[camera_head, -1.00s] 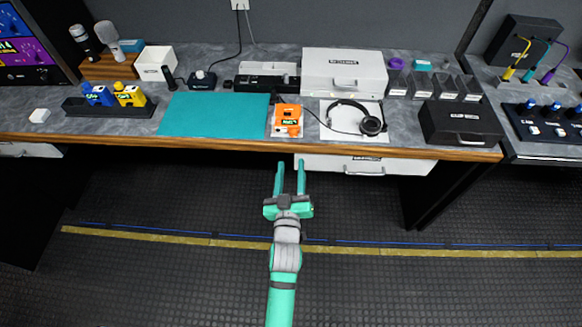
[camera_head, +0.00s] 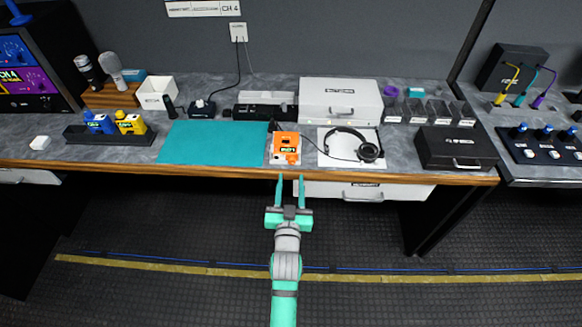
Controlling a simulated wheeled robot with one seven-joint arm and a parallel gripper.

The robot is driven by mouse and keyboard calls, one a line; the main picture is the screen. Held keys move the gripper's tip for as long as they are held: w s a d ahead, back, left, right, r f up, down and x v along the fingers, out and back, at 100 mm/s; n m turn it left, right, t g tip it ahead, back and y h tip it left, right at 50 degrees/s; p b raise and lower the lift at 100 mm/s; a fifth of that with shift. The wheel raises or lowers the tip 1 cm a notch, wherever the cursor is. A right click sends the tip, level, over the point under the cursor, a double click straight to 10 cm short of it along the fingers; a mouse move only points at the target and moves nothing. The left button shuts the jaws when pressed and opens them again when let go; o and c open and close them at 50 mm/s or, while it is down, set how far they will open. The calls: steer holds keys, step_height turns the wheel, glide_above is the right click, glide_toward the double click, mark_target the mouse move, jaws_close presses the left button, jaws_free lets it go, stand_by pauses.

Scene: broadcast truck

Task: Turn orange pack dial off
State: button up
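The orange pack (camera_head: 285,143) lies on a small white pad near the front edge of the desk, between the teal mat and the headphones. An orange round part (camera_head: 292,157), which looks like its dial, is at the pack's front right; its setting is too small to read. My gripper (camera_head: 290,179) is in front of the desk edge, just below the pack in the picture. Its two teal fingers are apart with nothing between them, and it does not touch the pack.
A teal mat (camera_head: 212,141) lies left of the pack. Headphones (camera_head: 365,150) on a white sheet lie right of it. A drawer handle (camera_head: 362,196) sits under the wooden desk edge (camera_head: 220,170). Blue and yellow packs (camera_head: 130,122) stand in a dark holder. The floor in front is clear.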

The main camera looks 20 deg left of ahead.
mark_target(292, 162)
steer(key=x, duration=0.6)
steer(key=shift+w, duration=0.2)
jaws_close()
